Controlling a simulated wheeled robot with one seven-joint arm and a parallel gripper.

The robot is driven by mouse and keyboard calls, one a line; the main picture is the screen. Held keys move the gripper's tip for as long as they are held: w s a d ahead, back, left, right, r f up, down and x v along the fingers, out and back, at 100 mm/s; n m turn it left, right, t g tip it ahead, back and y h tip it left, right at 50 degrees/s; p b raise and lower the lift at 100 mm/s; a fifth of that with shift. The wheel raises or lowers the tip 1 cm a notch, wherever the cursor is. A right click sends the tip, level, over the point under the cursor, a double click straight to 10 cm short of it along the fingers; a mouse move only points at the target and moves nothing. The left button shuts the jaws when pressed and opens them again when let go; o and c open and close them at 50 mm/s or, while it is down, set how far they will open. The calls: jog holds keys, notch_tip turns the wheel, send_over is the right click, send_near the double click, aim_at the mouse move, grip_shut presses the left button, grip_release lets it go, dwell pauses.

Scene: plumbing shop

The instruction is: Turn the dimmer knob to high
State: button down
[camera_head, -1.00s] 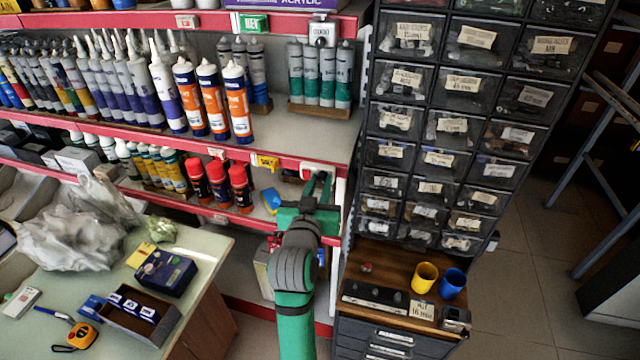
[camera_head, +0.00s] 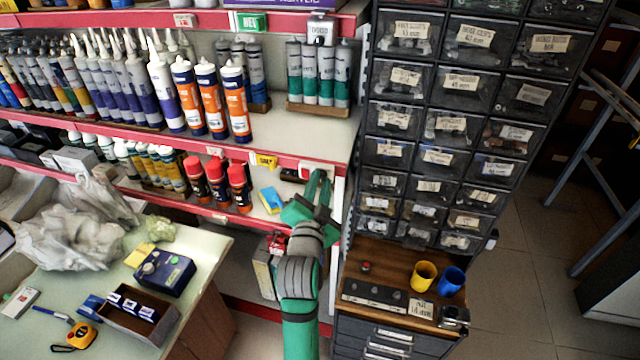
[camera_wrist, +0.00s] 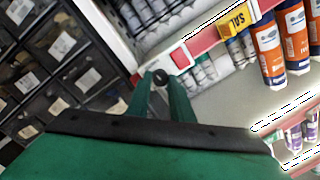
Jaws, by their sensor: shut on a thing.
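The dimmer knob (camera_wrist: 161,76) is a small dark round knob at the white plate on the red shelf edge, near the centre of the wrist view. My gripper (camera_wrist: 164,80) has its two green fingers on either side of the knob, shut on it. In the head view my gripper (camera_head: 318,174) reaches up to the right end of the middle red shelf edge, at the white plate (camera_head: 312,167). The fingers hide the knob there, and I cannot read its setting.
A drawer cabinet (camera_head: 440,155) stands close on the right of my arm. Bottles with red caps (camera_head: 216,184) and a yellow-and-blue item (camera_head: 270,200) sit on the shelf to the left. A counter (camera_head: 205,245) with boxes is at lower left.

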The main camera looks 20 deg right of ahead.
jog(key=shift+f+m, duration=0.1)
jog(key=shift+m, duration=0.3)
jog(key=c, duration=1.6)
grip_release()
jog(key=shift+o, duration=0.2)
jog(key=v, duration=1.1)
jog(key=shift+w, duration=0.1)
